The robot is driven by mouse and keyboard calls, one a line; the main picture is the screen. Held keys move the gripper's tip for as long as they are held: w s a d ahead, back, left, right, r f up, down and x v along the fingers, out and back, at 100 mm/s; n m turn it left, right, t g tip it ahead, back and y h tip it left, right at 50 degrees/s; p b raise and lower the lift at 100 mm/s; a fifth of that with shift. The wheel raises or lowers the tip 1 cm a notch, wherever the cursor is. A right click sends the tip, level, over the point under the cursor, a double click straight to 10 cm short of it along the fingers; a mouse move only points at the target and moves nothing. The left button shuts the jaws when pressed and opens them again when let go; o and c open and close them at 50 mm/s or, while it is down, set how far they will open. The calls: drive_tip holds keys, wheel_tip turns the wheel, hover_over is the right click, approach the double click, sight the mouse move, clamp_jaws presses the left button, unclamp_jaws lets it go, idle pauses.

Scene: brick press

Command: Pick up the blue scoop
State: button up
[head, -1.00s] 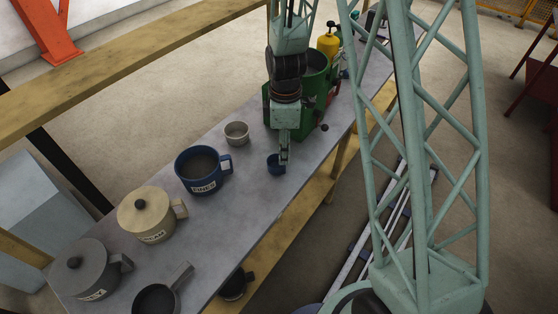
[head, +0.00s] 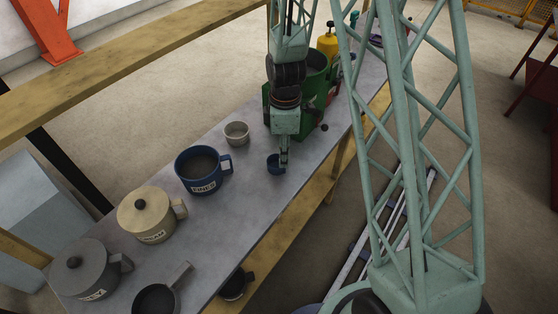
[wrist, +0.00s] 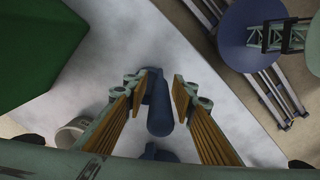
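The blue scoop (head: 274,165) stands on the grey bench in the head view, partly hidden by my gripper (head: 284,160). In the wrist view a blue part of the scoop (wrist: 159,118) lies between the two fingers of my gripper (wrist: 160,88). The fingers are apart, with a gap visible on the right side. The blue part looks nearer the left finger; whether it touches is unclear. Another blue shape shows low in the wrist view, partly hidden by the gripper body.
A small grey cup (head: 237,133) and a blue FINES mug (head: 203,170) stand left of the scoop. A cream lidded pot (head: 147,215) and grey lidded pot (head: 88,268) are nearer. The green press (head: 316,85) stands close behind my gripper. The bench's right edge is near.

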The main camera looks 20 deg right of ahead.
clamp_jaws()
drive_tip(key=shift+r, duration=0.15)
drive_tip(key=shift+r, duration=1.5)
drive_tip(key=shift+s+r, duration=0.1)
drive_tip(key=shift+r, duration=0.05)
drive_tip(key=s+d, duration=0.2)
drive_tip(key=s, duration=0.5)
drive_tip(key=s+d+r+b, duration=0.1)
drive_tip(key=s+d, duration=0.2)
drive_tip(key=s, duration=0.5)
drive_tip(key=shift+r, duration=0.25)
drive_tip(key=shift+d, duration=0.1)
drive_tip(key=c, duration=0.5)
unclamp_jaws()
drive_tip(key=shift+c, duration=0.2)
clamp_jaws()
